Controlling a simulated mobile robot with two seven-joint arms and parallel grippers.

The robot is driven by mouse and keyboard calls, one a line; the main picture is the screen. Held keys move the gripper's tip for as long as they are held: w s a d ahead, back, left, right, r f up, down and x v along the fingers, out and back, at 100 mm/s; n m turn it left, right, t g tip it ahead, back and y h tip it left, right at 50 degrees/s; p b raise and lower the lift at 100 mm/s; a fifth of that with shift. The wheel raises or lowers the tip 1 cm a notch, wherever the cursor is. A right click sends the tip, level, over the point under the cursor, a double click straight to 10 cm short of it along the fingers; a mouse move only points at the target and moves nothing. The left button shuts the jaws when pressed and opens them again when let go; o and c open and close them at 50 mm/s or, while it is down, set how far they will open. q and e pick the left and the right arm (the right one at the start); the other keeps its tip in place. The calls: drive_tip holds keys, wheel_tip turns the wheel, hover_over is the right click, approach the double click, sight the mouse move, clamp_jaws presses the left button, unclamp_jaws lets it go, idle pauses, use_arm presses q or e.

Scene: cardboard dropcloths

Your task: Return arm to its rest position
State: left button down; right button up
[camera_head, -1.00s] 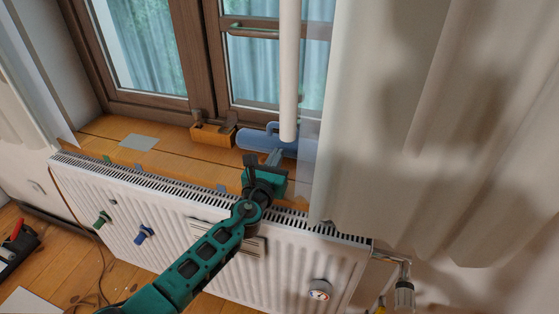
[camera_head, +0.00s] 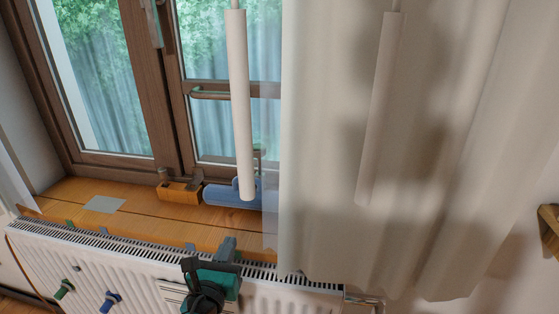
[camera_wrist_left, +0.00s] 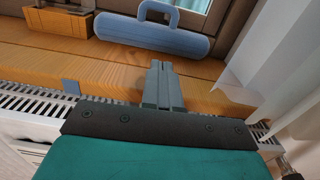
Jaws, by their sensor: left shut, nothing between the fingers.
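My left gripper (camera_head: 226,246) is in front of the windowsill, over the top grille of the white radiator. Its teal wrist and dark body show at the bottom of the head view. In the left wrist view its grey fingers (camera_wrist_left: 163,84) are together with nothing between them, pointing over the wooden sill toward a blue case with a handle. The fingers look apart from the case. My right gripper is not in view.
The white radiator (camera_head: 130,275) has green and blue knobs. A pale curtain (camera_head: 400,150) hangs at right. A white rod (camera_head: 240,110) hangs before the window.

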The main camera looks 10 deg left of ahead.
use_arm(q)
drive_tip(key=s+f+n+g, duration=0.2)
drive_tip(key=s+n, duration=0.4)
drive_tip(key=n, duration=0.5)
drive_tip(key=s+f+n+g+h+p, duration=0.1)
drive_tip(key=s+f+n+g, duration=0.1)
drive_tip(key=s+f+n, duration=0.2)
drive_tip(key=s+f+n+g+p, duration=0.1)
drive_tip(key=s+f+n+g, duration=0.2)
drive_tip(key=s+n, duration=0.6)
drive_tip(key=shift+s+f+n, duration=0.25)
drive_tip(key=shift+f+n, duration=0.15)
drive_tip(key=shift+n, duration=4.3)
